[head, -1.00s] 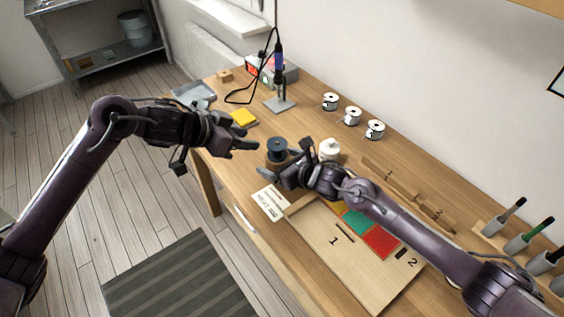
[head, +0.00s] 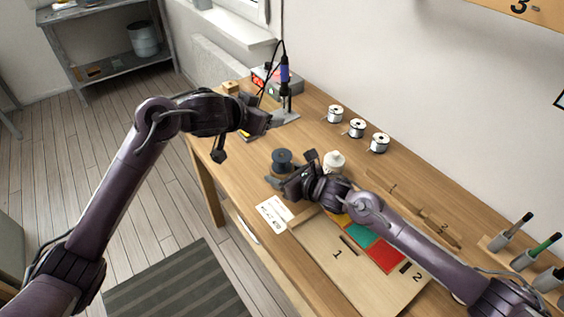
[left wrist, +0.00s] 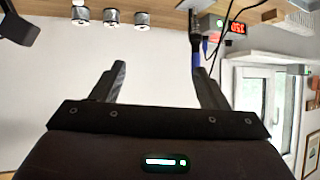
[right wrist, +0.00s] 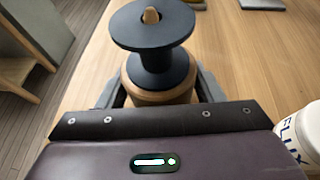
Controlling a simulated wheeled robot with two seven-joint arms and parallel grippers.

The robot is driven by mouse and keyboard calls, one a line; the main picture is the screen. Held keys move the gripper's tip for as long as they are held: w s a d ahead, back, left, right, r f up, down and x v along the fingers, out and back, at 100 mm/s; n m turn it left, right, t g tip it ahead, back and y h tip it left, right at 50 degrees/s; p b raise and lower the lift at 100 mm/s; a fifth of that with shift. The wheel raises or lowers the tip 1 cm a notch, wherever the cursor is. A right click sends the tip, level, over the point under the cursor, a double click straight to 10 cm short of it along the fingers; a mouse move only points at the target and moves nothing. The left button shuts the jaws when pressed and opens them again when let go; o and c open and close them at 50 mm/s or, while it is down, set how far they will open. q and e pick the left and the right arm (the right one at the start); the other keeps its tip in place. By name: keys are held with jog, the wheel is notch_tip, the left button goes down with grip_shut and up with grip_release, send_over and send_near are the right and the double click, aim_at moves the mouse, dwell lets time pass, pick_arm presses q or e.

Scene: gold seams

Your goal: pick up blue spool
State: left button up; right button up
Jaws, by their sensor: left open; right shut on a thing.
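The blue spool (head: 282,158), very dark blue, stands upright on the workbench. In the right wrist view the spool (right wrist: 152,45) sits on a round wooden base (right wrist: 160,97), with a wooden peg showing through its top. My right gripper (head: 287,175) is low at the spool, its fingers on either side of the wooden base and shut on it. The lower part of the base is hidden behind the gripper's body. My left gripper (head: 267,118) is open and empty, above the bench's far left part; its spread fingers (left wrist: 158,75) show in the left wrist view.
A white flux jar (right wrist: 300,135) stands close beside my right gripper. A soldering iron in its stand (head: 286,90) is near my left gripper. A board with coloured squares (head: 345,268) lies in front.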

pick_arm(q)
jog(key=w+d+r+n+y, duration=0.1)
jog(key=w+n, duration=0.1)
jog(key=n+g+y, duration=0.5)
jog(key=n, duration=0.1)
send_near(282, 153)
jog(key=shift+g, duration=0.3)
jog(key=x, duration=1)
jog(key=shift+w+f, duration=0.15)
jog(key=shift+w, duration=0.25)
jog(key=c, duration=1.1)
